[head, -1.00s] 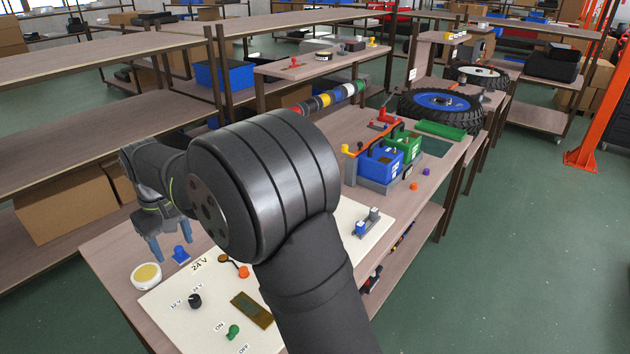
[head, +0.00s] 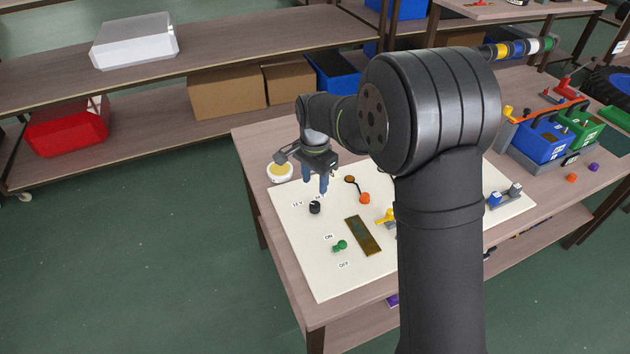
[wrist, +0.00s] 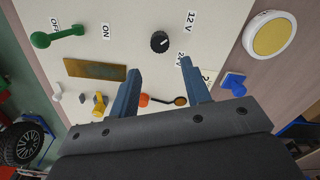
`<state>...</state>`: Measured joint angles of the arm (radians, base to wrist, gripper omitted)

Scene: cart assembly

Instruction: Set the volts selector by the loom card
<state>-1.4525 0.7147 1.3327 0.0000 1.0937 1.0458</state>
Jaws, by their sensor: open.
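The volts selector is a round black knob (head: 315,207) on the cream panel (head: 330,284), with 12 V and 24 V labels beside it. In the wrist view the knob (wrist: 160,41) lies just beyond my fingertips, roughly centred between them. A small pale mark shows on it, but which label it points to is hard to tell.
A green ON/OFF lever (head: 340,246), a brown-gold plate (head: 362,235), an orange knob (head: 365,198) and a yellow part (head: 385,216) share the panel. A round white-and-yellow piece (head: 280,172) and a blue part (wrist: 232,83) are nearby. Blue and green boxes stand farther right.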

